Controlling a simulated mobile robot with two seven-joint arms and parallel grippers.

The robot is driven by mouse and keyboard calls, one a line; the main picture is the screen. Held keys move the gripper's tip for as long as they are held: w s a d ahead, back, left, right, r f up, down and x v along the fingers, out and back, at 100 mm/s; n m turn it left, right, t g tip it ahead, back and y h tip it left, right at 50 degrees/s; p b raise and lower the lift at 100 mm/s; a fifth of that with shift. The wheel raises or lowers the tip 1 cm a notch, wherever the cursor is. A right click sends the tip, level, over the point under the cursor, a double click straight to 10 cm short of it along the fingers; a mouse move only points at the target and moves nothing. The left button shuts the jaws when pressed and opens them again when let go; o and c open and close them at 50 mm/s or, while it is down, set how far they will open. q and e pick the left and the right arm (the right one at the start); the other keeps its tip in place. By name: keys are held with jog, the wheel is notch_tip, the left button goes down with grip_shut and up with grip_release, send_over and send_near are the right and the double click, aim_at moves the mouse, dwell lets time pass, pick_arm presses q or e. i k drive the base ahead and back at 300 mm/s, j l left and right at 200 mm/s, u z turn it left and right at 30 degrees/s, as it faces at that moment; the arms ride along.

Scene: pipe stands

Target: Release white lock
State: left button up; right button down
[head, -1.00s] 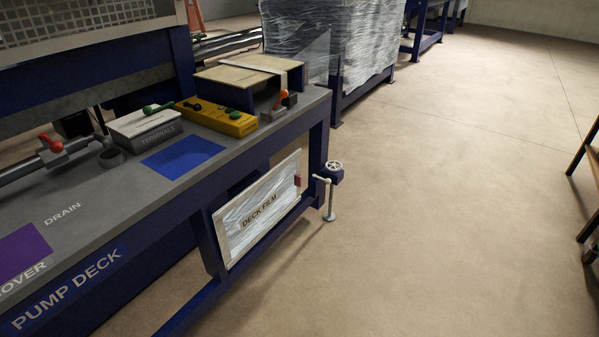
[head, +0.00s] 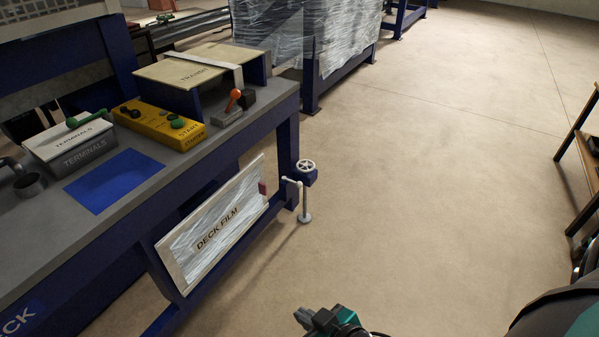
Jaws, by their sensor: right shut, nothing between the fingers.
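A white spoked handwheel (head: 306,166) sits on a dark blue block at the right end of the pump deck bench (head: 290,136). Just below it, a white lever (head: 291,181) joins an upright post (head: 304,205) with a round foot. I cannot tell for certain which of these white parts is the lock. My right gripper (head: 309,319) shows at the bottom edge, shut and empty, nearer to me than these parts and apart from them. My left gripper is out of view.
A "DECK FILM" panel (head: 214,232) hangs on the bench side. A wrapped load stands behind. Open floor (head: 430,190) lies to the right, before a wooden rack.

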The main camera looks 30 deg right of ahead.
aim_at(298, 185)
jog(key=i+l, duration=0.15)
jog(key=l, duration=0.2)
jog(key=i+l+u, duration=0.1)
jog(key=l, duration=0.25)
jog(key=i+l, duration=0.25)
jog(key=i+l+u, duration=0.1)
jog(key=l, duration=0.35)
jog(key=i+l+u, duration=0.1)
jog(key=l, duration=0.25)
jog(key=i+l, duration=0.15)
jog(key=l, duration=0.2)
jog(key=i+l, duration=0.15)
jog(key=l, duration=0.2)
jog(key=i+l, duration=0.15)
jog(key=l, duration=0.2)
jog(key=i+l, duration=0.1)
jog(key=l, duration=0.3)
jog(key=i+l, duration=0.15)
jog(key=l, duration=0.2)
jog(key=i+j, duration=0.3)
jog(key=j, duration=0.25)
